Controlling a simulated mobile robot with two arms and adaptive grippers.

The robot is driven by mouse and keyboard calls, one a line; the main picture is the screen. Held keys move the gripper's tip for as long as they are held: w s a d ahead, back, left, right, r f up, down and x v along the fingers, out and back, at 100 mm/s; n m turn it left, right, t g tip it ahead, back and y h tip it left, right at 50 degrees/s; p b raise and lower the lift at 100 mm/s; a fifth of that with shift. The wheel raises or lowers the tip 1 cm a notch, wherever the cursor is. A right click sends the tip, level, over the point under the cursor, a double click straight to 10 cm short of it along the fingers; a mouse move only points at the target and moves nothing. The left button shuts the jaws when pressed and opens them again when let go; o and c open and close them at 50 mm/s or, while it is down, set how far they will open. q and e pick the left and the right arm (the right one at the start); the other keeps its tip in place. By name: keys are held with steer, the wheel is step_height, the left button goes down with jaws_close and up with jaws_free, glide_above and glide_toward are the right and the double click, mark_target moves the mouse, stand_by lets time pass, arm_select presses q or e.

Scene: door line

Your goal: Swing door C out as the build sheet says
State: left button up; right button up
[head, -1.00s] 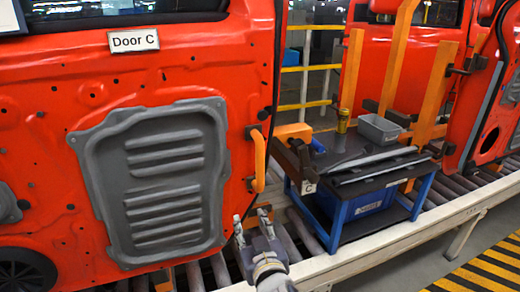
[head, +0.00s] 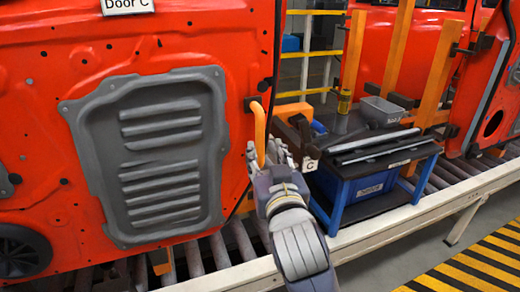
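Door C is a large red door panel (head: 40,110) with a grey ribbed plate (head: 165,165) on it, filling the left of the head view. Its "Door C" label (head: 127,6) is at the top edge. An orange handle (head: 259,130) stands upright at the door's right edge. My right gripper (head: 265,156) is at the lower end of this handle, its fingers pointing up around or just in front of it. I cannot tell whether the fingers touch the handle or how far they are closed. My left gripper is not in view. The build sheet is not readable here.
Rollers run beneath, edged by a pale rail (head: 385,228). Another red door stands at the far right.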

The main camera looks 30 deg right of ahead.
mark_target(261, 140)
steer(key=x, duration=0.8)
jaws_close()
